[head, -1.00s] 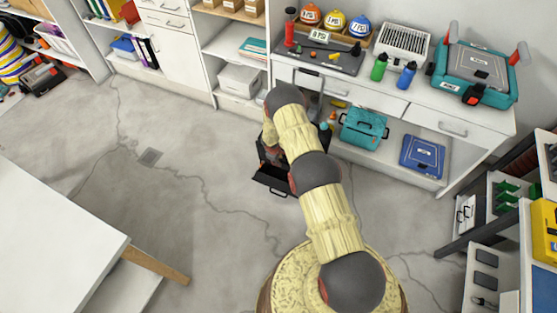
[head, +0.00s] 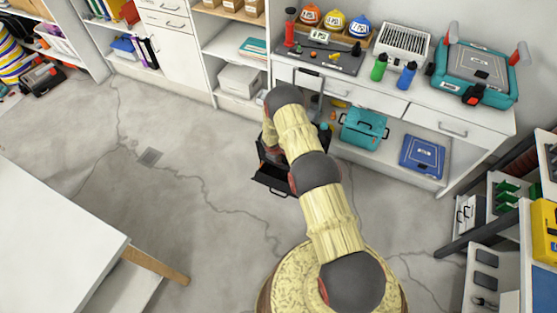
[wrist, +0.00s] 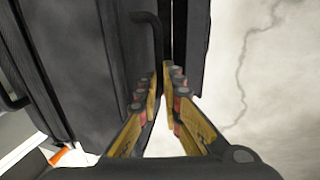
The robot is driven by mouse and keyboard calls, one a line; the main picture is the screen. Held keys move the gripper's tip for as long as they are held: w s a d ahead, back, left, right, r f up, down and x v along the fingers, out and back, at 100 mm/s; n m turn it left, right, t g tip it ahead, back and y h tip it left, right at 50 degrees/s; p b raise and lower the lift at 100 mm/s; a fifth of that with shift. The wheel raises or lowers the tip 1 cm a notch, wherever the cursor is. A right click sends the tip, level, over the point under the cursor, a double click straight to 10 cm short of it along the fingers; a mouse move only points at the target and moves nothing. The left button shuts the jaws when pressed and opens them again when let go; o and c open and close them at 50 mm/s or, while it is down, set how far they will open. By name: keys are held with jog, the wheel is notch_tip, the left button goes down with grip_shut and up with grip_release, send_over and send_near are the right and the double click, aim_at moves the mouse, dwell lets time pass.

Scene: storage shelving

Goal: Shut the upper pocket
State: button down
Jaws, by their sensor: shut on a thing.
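A black case (head: 270,180) with pull-out pockets stands on the floor before the workbench, partly hidden by my arm in the head view. Its low front part juts out toward me. The wrist view shows a dark pocket front (wrist: 120,45) with a curved black handle (wrist: 151,32), which I take for the upper pocket. Another dark panel (wrist: 197,45) stands to its right, past a narrow gap. My gripper (wrist: 167,76) has its fingers close together at the lower end of the handle, shut on it. The exact contact is hard to see.
The workbench (head: 430,115) stands just behind the case, with a teal box (head: 362,128) and a blue case (head: 423,157) on its lower shelf. A white table (head: 55,225) is at the left. The cracked floor between is clear.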

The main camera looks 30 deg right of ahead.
jog(key=shift+d, duration=0.1)
jog(key=shift+w+d+r, duration=0.4)
jog(key=shift+w+d, duration=0.25)
jog(key=shift+d, duration=0.05)
jog(key=c, duration=1.9)
grip_release()
jog(key=shift+d+f, duration=0.1)
jog(key=v, duration=1.2)
